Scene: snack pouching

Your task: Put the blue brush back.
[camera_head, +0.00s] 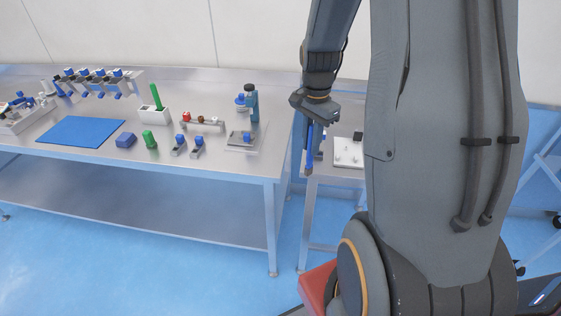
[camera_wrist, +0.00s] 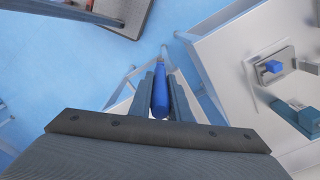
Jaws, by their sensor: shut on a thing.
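My gripper (camera_head: 311,121) is shut on the blue brush (camera_head: 309,147), which hangs down roughly upright near the gap between the two tables. In the wrist view the blue brush (camera_wrist: 160,92) sits between the two fingers of my gripper (camera_wrist: 161,98), and a pale tip shows at its far end. A white holder (camera_head: 153,116) stands on the left table, well left of my gripper, with a green stick-like tool (camera_head: 157,97) upright in it.
The left metal table (camera_head: 90,152) carries a blue mat (camera_head: 83,132), a blue block (camera_head: 126,140), a green cylinder (camera_head: 149,140) and a device with a blue column (camera_head: 254,108) near its right end. A smaller table with a white plate (camera_head: 348,153) stands right. Blue floor shows between.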

